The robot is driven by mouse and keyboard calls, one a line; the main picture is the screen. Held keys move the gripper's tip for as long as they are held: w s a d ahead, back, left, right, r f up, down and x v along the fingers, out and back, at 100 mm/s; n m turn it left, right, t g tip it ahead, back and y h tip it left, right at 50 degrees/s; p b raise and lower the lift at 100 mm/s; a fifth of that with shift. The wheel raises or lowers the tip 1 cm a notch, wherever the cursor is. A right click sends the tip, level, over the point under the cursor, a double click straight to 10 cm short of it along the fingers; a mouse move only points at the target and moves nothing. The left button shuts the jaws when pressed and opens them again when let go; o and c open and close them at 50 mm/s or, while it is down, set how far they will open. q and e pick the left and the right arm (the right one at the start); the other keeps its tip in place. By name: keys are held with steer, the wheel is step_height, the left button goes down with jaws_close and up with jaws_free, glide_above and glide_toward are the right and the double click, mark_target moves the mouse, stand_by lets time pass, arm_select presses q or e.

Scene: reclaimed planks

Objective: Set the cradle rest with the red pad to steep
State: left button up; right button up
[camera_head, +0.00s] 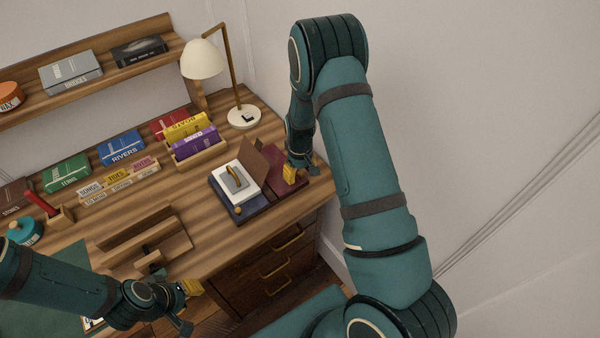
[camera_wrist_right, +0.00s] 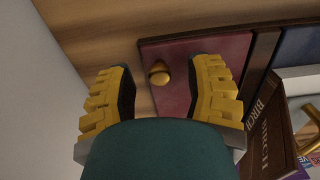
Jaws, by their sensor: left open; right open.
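The cradle rest's dark red pad (camera_head: 284,153) lies at the right end of the desk, partly hidden by my right gripper. In the right wrist view the red pad (camera_wrist_right: 192,62) carries a round brass knob (camera_wrist_right: 159,73). My right gripper (camera_head: 291,174) is open over the pad. In the wrist view its fingers (camera_wrist_right: 165,90) stand either side of the knob, with nothing visibly held. A blue pad (camera_head: 222,203) is on the other side, under a white book (camera_head: 228,185). I cannot tell the red pad's tilt. My left gripper (camera_head: 187,307) is open and empty near the front edge.
A brown lettered book (camera_wrist_right: 268,125) is close to the right finger; a brown panel (camera_head: 256,158) also shows in the head view. A lamp (camera_head: 243,116) and a tray of books (camera_head: 198,151) stand behind. A wooden rack (camera_head: 145,235) is left. The wall is right.

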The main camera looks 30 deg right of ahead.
jaws_close()
stand_by(0.3)
steer(key=shift+a+r+h+p, duration=0.55)
steer(key=shift+r+h+p, duration=0.3)
steer(key=shift+h+p, duration=0.2)
steer(key=shift+a+r+h+p, duration=0.35)
steer(key=shift+r+h+p, duration=0.15)
steer(key=shift+h, duration=0.15)
steer(key=shift+s+a+r+h, duration=0.1)
steer(key=shift+a+r+h, duration=0.3)
steer(key=shift+h, duration=0.3)
steer(key=shift+s+a+r+t+h, duration=0.15)
steer(key=shift+a+r+h, duration=0.2)
steer(key=shift+h, duration=0.3)
steer(key=shift+w+a+r+t+h, duration=0.1)
steer(key=shift+a+r+t+h, duration=0.1)
steer(key=shift+a+h, duration=0.35)
steer(key=shift+d, duration=0.1)
